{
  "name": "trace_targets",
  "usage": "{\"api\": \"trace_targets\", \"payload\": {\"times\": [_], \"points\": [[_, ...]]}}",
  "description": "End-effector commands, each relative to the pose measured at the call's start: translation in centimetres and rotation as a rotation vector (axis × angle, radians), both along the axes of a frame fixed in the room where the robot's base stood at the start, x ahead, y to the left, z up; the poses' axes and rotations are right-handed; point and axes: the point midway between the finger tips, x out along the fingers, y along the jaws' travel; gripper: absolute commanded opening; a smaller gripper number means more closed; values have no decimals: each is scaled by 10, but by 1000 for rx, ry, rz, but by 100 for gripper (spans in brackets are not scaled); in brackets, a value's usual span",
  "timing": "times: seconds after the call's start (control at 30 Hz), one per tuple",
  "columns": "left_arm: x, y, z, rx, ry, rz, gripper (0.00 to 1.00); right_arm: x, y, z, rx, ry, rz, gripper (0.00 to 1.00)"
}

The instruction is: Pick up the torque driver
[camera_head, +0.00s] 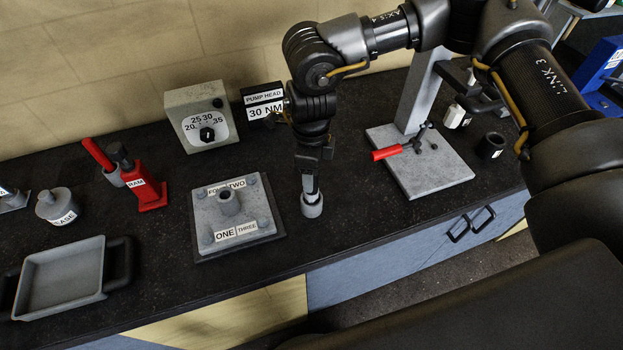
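A grey upright piece, which looks like the torque driver (311,203), stands on the dark bench just right of the square grey plate. It has a light shaft and a wider round base. My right gripper (309,163) points down from above, directly over the shaft, and its dark fingers hide the top of the piece. I cannot tell whether the fingers are closed on it. My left gripper is not in view.
The square plate (207,218) with a central post lies close on the left. A dial box (199,115) and a "PUMP HEAD 30 NM" sign (264,105) stand behind. A red ram (146,186), a grey tray (57,280) and a red-handled stand (440,172) are nearby.

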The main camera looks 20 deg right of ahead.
Motion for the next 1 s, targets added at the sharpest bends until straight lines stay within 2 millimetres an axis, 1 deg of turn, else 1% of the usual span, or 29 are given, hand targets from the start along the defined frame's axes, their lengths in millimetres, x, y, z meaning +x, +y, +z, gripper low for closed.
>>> {"api": "trace_targets", "payload": {"times": [0.1, 0.13, 0.5, 0.57, 0.87, 1.0], "points": [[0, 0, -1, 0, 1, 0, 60, 0, 0, 0, 0, -1, 0, 56], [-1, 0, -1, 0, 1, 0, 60, 0, 0, 0, 0, -1, 0, 55], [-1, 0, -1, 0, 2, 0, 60, 0, 0, 0, 0, -1, -1, 6], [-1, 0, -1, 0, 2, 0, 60, 0, 0, 0, 0, -1, -1, 0], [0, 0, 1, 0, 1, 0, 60, 1, 0, 3, 1, -3, -1, 0], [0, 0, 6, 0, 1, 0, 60, 1, 0, 13, 0, -4, 0, 0]]}}
